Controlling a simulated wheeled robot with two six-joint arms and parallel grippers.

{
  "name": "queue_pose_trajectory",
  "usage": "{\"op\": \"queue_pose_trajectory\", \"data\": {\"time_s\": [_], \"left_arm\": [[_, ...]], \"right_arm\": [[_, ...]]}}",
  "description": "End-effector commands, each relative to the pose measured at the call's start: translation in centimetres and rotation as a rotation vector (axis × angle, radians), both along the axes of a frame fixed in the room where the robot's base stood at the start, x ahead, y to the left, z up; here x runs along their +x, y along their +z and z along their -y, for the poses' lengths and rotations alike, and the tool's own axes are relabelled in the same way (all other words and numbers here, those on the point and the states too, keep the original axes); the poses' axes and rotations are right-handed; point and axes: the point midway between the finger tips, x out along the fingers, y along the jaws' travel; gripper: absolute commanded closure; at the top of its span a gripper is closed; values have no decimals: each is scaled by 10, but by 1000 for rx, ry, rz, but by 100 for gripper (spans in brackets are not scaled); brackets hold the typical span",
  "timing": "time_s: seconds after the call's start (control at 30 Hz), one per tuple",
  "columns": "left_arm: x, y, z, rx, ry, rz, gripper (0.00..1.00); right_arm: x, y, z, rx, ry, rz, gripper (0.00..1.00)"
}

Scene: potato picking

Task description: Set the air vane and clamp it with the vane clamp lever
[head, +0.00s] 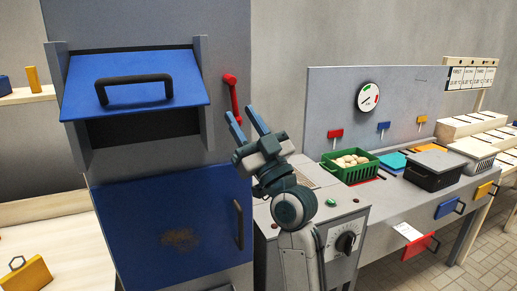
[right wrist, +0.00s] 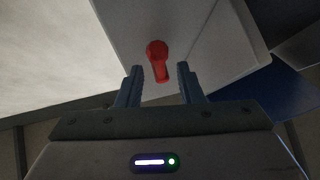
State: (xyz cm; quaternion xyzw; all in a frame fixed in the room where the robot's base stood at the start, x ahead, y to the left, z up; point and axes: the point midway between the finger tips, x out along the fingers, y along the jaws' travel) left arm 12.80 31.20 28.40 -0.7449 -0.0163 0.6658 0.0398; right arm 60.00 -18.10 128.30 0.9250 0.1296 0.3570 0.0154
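A blue flap with a black handle, which looks like the air vane (head: 135,84), is tilted out over a dark opening in the grey cabinet. A red lever, which looks like the vane clamp lever (head: 234,98), is on the cabinet front right of the flap. The lever also shows in the right wrist view (right wrist: 158,62), ahead of the fingers. My right gripper (head: 242,122) is open and empty, its fingertips close to the lever's lower end. In the right wrist view the lever's end lies roughly midway between the fingertips; contact cannot be told. My left gripper is not in view.
A blue door (head: 160,225) with a dark handle is below the flap. A control box (head: 335,240) with a dial stands right of the cabinet. A bench holds a green crate (head: 350,174) of potatoes and a dark lidded bin (head: 432,177). Wooden shelves are at left.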

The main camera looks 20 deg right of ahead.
Motion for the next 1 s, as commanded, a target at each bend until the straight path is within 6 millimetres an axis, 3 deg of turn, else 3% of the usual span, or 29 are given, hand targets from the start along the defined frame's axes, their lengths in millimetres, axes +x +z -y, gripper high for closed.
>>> {"op": "queue_pose_trajectory", "data": {"time_s": [0.2, 0.4, 0.87, 0.9, 1.0], "left_arm": [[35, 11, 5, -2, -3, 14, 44], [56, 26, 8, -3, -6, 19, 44], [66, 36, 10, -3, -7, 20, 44], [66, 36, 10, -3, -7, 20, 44], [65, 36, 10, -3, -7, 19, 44]], "right_arm": [[-28, -30, 10, -3, -1, -1, 67], [-49, -49, 17, -4, -2, -2, 67], [-60, -56, 21, -1, -1, 0, 67], [-60, -56, 21, -1, -1, 0, 69], [-59, -52, 24, -18, -28, 18, 88]]}}
